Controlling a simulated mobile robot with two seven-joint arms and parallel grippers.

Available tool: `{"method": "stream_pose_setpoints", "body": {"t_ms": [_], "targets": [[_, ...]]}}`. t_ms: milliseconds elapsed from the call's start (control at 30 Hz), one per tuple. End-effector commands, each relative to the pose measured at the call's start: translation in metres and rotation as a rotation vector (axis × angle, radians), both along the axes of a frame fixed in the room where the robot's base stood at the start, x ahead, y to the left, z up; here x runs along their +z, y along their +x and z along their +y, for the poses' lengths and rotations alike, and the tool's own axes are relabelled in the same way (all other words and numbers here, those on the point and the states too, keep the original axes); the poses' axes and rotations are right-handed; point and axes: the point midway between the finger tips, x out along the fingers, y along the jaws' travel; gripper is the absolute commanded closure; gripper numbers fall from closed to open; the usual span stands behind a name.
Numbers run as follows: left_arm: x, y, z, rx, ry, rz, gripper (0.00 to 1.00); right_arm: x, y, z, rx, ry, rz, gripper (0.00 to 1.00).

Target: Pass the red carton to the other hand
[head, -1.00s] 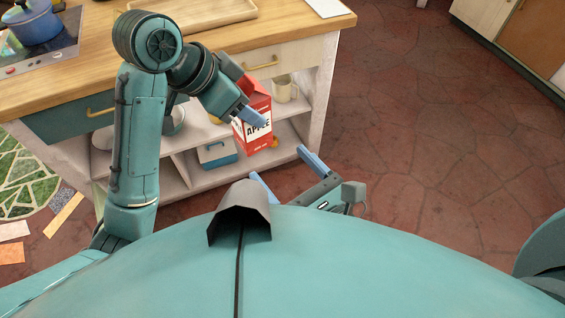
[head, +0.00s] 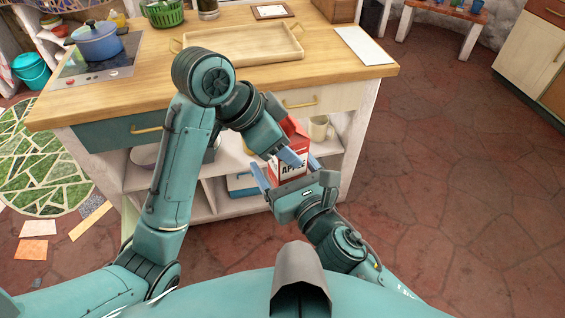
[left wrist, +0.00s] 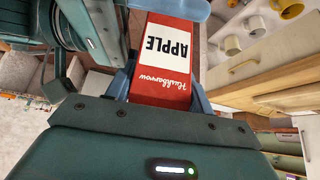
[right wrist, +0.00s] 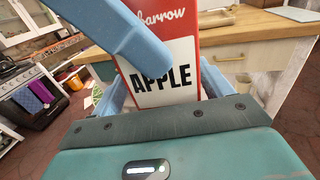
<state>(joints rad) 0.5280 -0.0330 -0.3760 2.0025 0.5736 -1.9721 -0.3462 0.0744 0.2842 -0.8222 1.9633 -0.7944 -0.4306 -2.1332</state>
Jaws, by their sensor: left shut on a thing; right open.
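The red carton (head: 295,132) with a white APPLE label is held in the air in front of the counter, roughly upright. My left gripper (head: 290,157) is shut on it, with one finger across its front. The carton fills the space between the left fingers in the left wrist view (left wrist: 165,75). My right gripper (head: 287,172) is open just below, its fingers to either side of the carton's lower part. In the right wrist view the carton (right wrist: 185,50) stands between the open right fingers, with a left finger crossing in front. Whether the right fingers touch it is unclear.
The wooden counter (head: 200,75) with open shelves stands behind. It carries a wooden tray (head: 245,58), a white sheet (head: 363,45) and a blue pot (head: 98,42) on a stove. A mug (head: 319,128) stands on the shelf behind the carton. The floor to the right is clear.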

Motion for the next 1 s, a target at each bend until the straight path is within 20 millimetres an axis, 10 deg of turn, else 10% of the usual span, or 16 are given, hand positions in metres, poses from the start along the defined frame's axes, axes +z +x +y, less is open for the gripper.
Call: {"method": "stream_pose_setpoints", "body": {"t_ms": [233,967,1000], "targets": [[0.0012,0.0002,-0.0004,0.000,-0.002,-0.003,0.84,0.0001,0.0002,0.0001,0.000,0.000,0.000,0.23],[0.0021,0.0005,-0.0019,-0.004,-0.006,-0.007,0.84,0.0019,-0.0031,0.0040,0.012,0.007,-0.002,0.83],[0.0023,0.0006,-0.0020,-0.004,-0.006,-0.007,0.45,0.0040,-0.0030,0.0043,0.013,0.009,-0.006,0.85]]}}
